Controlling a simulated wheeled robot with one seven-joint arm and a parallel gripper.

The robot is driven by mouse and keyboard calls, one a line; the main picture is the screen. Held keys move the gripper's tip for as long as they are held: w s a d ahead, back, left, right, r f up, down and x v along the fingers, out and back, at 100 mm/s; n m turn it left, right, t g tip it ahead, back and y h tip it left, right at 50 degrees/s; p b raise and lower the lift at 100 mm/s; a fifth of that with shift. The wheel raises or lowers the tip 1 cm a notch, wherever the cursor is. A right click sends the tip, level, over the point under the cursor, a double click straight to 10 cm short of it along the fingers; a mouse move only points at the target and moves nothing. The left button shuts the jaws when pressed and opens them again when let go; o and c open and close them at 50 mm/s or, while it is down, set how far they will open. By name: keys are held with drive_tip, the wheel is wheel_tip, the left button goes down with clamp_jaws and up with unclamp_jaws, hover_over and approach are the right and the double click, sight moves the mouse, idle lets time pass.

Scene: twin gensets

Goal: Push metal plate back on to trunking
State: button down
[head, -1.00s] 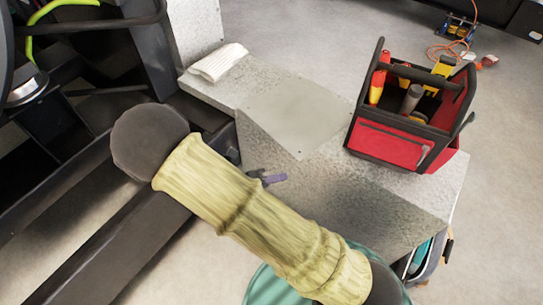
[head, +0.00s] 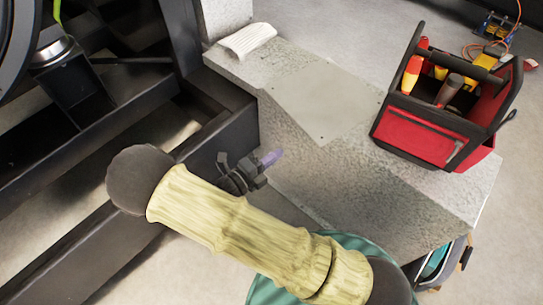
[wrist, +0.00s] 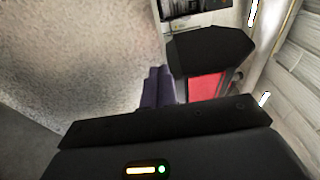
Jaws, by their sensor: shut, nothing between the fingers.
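The metal plate (head: 325,103) is a smooth, light grey panel with small dark dots near its corners. It lies on top of the speckled grey trunking (head: 390,185), its near edge close to the trunking's edge. Whether it sits fully flush I cannot tell. My gripper (head: 272,158), with purple fingertips, is shut and empty beside the trunking's near side face, below and left of the plate in the head view. In the wrist view the purple fingers (wrist: 158,87) are together in front of a speckled grey surface (wrist: 75,60). Contact cannot be made out.
A red and black toolbox (head: 425,138) with tools stands on the trunking, right of the plate. A folded white cloth (head: 247,40) lies at its far left end. Dark genset frame beams (head: 85,215) run along the left. Open floor (head: 370,35) lies behind.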

drive_tip(key=w+d+b, duration=0.4)
drive_tip(key=w+d, duration=0.1)
drive_tip(key=w, duration=0.4)
drive_tip(key=shift+r+p, duration=0.1)
drive_tip(key=shift+p, duration=0.2)
